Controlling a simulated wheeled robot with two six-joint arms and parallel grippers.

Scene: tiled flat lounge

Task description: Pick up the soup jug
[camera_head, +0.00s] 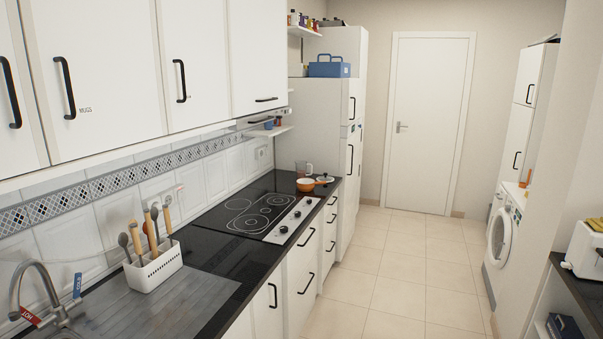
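A small clear jug-like vessel (302,169) stands at the far end of the black counter, close to the fridge side. It is small in the head view, and I cannot tell for certain that it is the soup jug or what it holds. An orange pan (306,185) with a pale inside sits just in front of it, its handle pointing right. Neither of my grippers shows in the head view.
The black counter (213,259) runs along the left, with a hob (265,212), a white utensil holder (153,270) and a sink tap (38,290). Wall cupboards (200,50) hang above. The tiled floor (400,270) is clear towards the white door (430,125). A washing machine (502,240) stands right.

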